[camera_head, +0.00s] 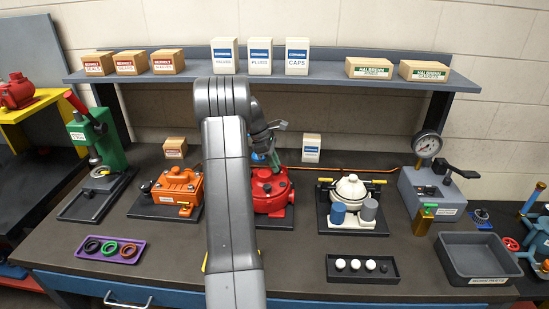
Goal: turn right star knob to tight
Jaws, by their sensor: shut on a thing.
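A red motor (269,191) stands on a dark base plate on the bench, just right of my arm. My arm rises in front of it and bends down to its top. My gripper (274,166) is at the top of the red motor and is shut on what seems to be the right star knob. The knob is too small and too covered to make out, so its angle cannot be told. My arm hides the left part of the motor and its plate.
An orange motor (177,189) stands to the left and a white motor (351,189) to the right. A shelf (330,71) with boxes runs above the back. A gauge stand (432,190), a grey tray (484,254) and a black tray (345,279) are on the right.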

